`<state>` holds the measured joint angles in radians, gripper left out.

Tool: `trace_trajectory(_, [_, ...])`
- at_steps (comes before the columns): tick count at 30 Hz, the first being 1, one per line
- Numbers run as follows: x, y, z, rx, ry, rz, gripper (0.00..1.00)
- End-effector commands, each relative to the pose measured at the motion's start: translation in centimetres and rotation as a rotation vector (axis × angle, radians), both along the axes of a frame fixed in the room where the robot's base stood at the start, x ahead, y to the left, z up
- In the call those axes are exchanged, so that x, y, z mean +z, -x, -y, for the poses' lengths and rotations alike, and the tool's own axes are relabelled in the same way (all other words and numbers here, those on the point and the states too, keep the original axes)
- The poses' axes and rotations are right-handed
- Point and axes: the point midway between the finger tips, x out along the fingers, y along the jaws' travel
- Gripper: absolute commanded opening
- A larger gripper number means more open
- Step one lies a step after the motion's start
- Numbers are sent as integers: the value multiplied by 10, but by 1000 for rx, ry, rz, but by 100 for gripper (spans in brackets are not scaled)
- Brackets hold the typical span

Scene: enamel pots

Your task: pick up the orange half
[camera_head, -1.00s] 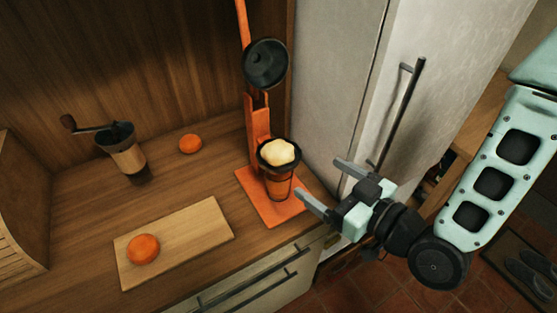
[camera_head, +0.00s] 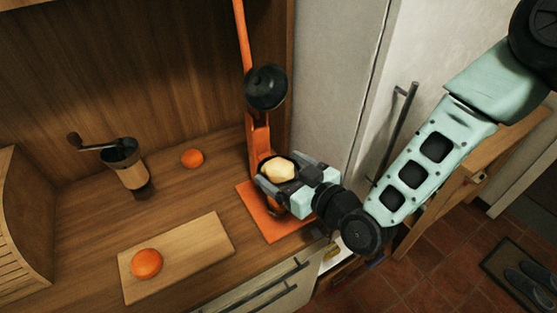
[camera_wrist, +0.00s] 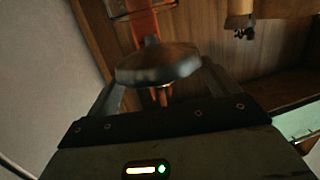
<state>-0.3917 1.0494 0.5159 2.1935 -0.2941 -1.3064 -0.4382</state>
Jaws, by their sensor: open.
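A pale cream lump (camera_head: 277,168), which looks like the orange half with its cut side showing, sits in the dark cup of an orange lever juicer (camera_head: 259,135). My gripper (camera_head: 281,173) is open, with one finger on each side of the lump at cup height. I cannot tell whether the fingers touch it. In the wrist view, a grey disc (camera_wrist: 158,65), probably the juicer's press head, lies across the space between the fingers.
The juicer's black press head (camera_head: 266,88) hangs above the cup. An orange (camera_head: 147,264) lies on a wooden board (camera_head: 205,240); another orange (camera_head: 192,158) lies behind it. A hand grinder (camera_head: 127,165) stands at left. A fridge (camera_head: 345,70) stands at right.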

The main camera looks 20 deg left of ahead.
Motion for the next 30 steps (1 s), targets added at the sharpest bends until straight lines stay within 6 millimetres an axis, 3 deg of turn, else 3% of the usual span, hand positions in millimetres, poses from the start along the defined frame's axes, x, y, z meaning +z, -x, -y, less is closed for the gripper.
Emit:
trace_trajectory(8, [-1,-2,-4,-1,1,1,87])
trace_trajectory(13, [-1,-2,-3,0,0,1,43])
trace_trajectory(14, [-1,-2,-3,-1,1,1,38])
trace_trajectory(23, [0,-2,-3,0,0,1,34])
trace_trajectory(30, [15,-3,-4,0,-3,4,34])
